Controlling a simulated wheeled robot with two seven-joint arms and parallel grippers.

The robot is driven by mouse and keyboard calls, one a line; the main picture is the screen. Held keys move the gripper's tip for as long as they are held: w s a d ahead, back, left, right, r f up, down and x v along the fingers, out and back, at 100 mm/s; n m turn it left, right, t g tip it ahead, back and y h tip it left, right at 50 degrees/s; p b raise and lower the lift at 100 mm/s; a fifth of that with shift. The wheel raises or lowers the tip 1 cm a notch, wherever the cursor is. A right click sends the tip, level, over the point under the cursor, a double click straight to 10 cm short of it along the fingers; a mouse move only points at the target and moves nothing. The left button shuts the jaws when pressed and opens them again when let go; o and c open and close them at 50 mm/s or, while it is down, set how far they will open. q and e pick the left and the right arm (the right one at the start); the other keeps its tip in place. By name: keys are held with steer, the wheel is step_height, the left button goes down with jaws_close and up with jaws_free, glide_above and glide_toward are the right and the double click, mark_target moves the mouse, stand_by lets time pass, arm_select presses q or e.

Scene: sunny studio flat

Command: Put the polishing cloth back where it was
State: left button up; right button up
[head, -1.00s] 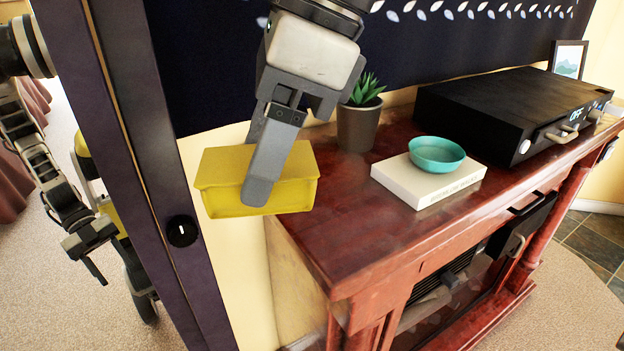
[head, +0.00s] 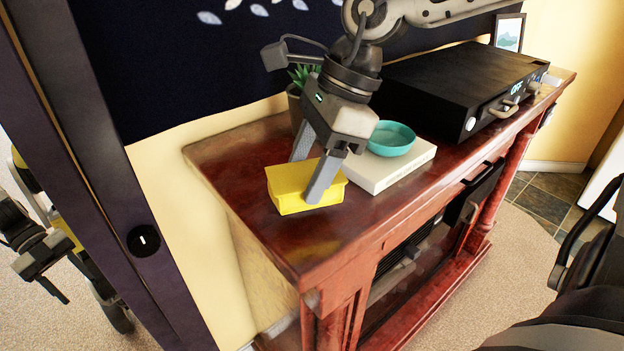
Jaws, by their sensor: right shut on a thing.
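The polishing cloth, a thick yellow folded block (head: 290,187), is at the left part of the reddish wooden mantel top (head: 232,165). It rests on the top or hangs just above it; I cannot tell which. My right gripper (head: 312,176) reaches down from above and is shut on the cloth, one finger across its near side and the other partly hidden behind. My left gripper (head: 48,278) shows at the far left, beyond the dark door frame, away from the mantel; its jaw opening is unclear.
Close to the right of the cloth are a white book (head: 393,173) and a teal bowl (head: 391,138) on it. A potted plant (head: 295,95) stands behind, partly hidden by my gripper. A black box-like device (head: 450,85) fills the right. The mantel's front left is clear.

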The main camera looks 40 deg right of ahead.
steer(key=f, duration=0.3)
steer(key=shift+w+d+f, duration=0.1)
steer(key=shift+d+f, duration=0.2)
steer(key=shift+f, duration=0.05)
steer(key=o, duration=0.9)
steer(key=shift+r, duration=0.1)
steer(key=v, duration=1.2)
steer(key=shift+a, duration=0.1)
